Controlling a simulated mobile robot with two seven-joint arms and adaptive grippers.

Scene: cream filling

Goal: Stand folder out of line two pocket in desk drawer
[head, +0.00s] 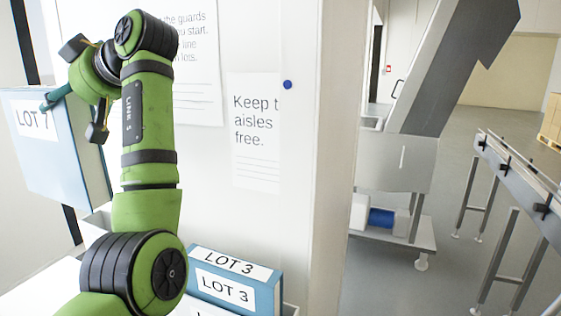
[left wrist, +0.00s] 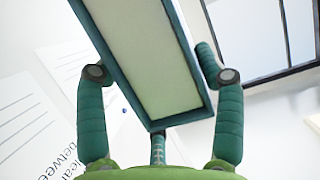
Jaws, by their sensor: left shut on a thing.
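A blue folder labelled "LOT 7" (head: 62,155) is held up at the far left of the head view, in front of the white wall. My left gripper (head: 72,97) is shut on its upper part. In the left wrist view, the teal fingers (left wrist: 155,65) sit on either side of the folder, whose blue edges frame pale pages (left wrist: 135,50). Blue folders labelled "LOT 3" (head: 228,285) stand low in front, partly hidden by my left arm. No drawer is clearly visible. My right gripper is out of view.
Printed sheets hang on the white wall, one reading "Keep t... aisles free" (head: 254,130), beside a blue pin (head: 288,84). A grey machine on a wheeled base (head: 395,160) and a conveyor (head: 520,180) stand at right, with open floor between.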

